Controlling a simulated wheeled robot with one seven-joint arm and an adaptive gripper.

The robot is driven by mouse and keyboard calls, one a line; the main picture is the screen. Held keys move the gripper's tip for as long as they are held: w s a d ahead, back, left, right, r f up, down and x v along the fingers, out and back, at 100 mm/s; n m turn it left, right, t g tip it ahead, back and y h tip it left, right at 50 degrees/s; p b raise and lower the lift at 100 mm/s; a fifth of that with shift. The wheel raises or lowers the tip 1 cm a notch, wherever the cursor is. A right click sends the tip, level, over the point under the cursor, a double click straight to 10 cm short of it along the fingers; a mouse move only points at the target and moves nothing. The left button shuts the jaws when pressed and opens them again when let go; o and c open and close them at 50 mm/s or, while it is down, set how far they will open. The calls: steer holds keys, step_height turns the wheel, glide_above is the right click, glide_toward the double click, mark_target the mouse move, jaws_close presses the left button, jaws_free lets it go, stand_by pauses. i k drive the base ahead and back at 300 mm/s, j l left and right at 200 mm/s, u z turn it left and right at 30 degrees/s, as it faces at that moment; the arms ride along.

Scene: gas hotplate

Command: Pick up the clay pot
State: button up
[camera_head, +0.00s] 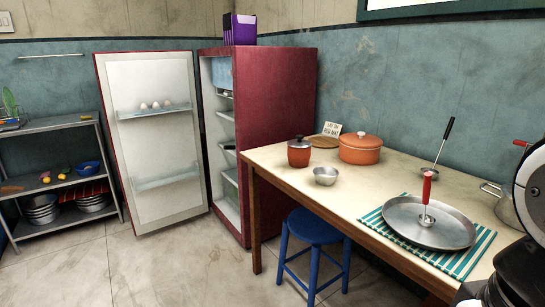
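An orange-brown lidded pot (360,150), wide and round with a knob on its lid, stands upright toward the back of the table (335,183). It looks like the clay pot. A smaller red-brown lidded pot (299,154) with a dark rim stands to its left, nearer the table's left end. Both pots are closed and apart from each other. Black and white parts of my arm show at the right edge, but no gripper fingers are in view. Nothing of mine touches either pot.
A metal bowl (325,176) stands in front of the pots. A metal pan (400,222) lies on a striped mat (470,257). A blue stool (315,228) stands by the table; the fridge (275,130) is open.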

mark_target(297, 158)
steer(key=i+j, duration=0.2)
steer(key=i, duration=0.25)
steer(key=i+j+z, duration=0.15)
steer(key=i, duration=0.35)
steer(key=i+j, duration=0.25)
steer(key=i, duration=0.2)
